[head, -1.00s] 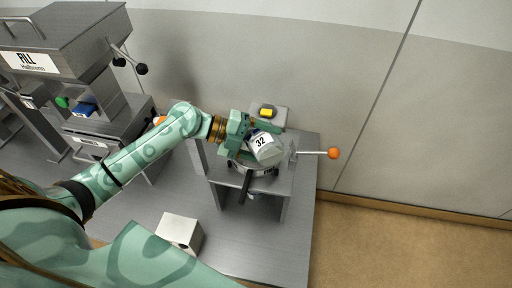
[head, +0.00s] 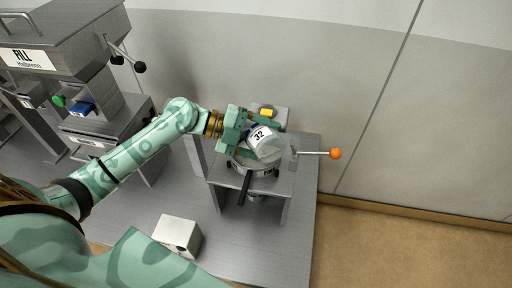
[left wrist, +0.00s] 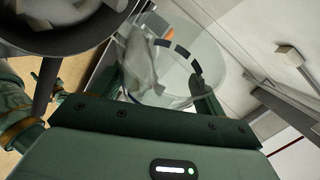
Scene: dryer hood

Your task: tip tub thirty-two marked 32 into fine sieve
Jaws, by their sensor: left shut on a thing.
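My left gripper (head: 258,139) is shut on the tub marked 32 (head: 266,147), a clear round tub with a white label. The tub is tilted and held just above the fine sieve (head: 235,165), a round metal sieve with a dark handle on a grey stand. In the left wrist view the clear tub (left wrist: 208,62) shows with dark dashes on its wall and pale grey material (left wrist: 140,66) inside. The sieve rim (left wrist: 75,42) is at the upper left there, with pale material inside it. My right gripper is out of view.
An orange-knobbed lever (head: 334,153) sticks out right of the stand (head: 284,185). A yellow-topped grey box (head: 267,112) is behind. A white box (head: 178,235) sits in front on the metal bench. The FILL machine (head: 70,45) stands at left.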

